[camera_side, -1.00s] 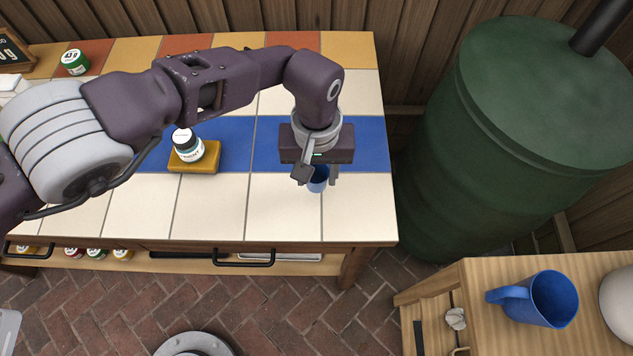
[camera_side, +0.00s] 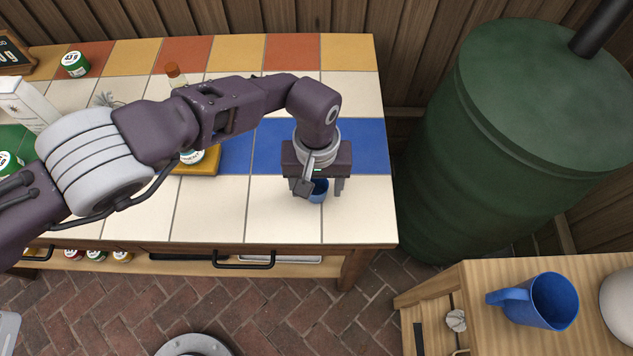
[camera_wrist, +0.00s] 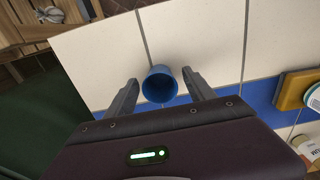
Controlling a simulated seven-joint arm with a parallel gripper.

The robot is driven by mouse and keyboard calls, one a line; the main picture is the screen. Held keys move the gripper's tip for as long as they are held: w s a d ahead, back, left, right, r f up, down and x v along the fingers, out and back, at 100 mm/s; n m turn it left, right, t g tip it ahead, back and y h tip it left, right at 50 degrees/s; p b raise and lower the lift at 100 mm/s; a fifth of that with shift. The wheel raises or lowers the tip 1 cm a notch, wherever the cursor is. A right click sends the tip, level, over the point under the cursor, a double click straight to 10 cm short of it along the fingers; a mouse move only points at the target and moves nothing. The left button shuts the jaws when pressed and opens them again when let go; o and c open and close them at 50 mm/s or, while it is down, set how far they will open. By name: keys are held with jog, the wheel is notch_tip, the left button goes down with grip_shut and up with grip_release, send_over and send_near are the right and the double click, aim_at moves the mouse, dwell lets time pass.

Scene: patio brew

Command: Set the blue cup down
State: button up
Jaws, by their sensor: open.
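The small blue cup (camera_side: 318,191) is at the right end of the tiled counter, on the white tiles in front of the blue tile band. It looks upright and resting on the tiles. My gripper (camera_side: 321,190) points down over it with its fingers open, one on each side. In the wrist view, the cup (camera_wrist: 160,85) shows its open mouth between the spread fingers of my gripper (camera_wrist: 160,77), with gaps visible on both sides. In the side view, part of the cup is hidden by a finger and the camera mount.
A green drum (camera_side: 490,140) stands right of the counter. A larger blue jug (camera_side: 550,300) is on a separate wooden table (camera_side: 470,285). White tiles around the cup are clear.

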notch_tip(320, 180, up, 12)
jog(key=shift+r, duration=0.15)
jog(key=w+a+r+n+h, duration=0.1)
jog(key=w+a+r, duration=0.2)
jog(key=a+r, duration=0.35)
jog(key=w+a+r, duration=0.3)
jog(key=a+r, duration=0.3)
jog(key=r, duration=0.2)
jog(key=s+a+r+t+h, duration=0.1)
jog(key=s+a+r+t, duration=0.15)
jog(key=a+r, duration=0.9)
jog(key=s+a+r+t, duration=0.2)
jog(key=s+a, duration=0.9)
jog(key=a, duration=0.1)
jog(key=s+a+f+y, duration=0.1)
jog(key=s+a+f, duration=0.1)
jog(key=s, duration=0.3)
jog(key=s+a+f+m+t+y, duration=0.1)
jog(key=s+a+f, duration=0.2)
jog(key=s, duration=0.3)
jog(key=shift+a, duration=0.2)
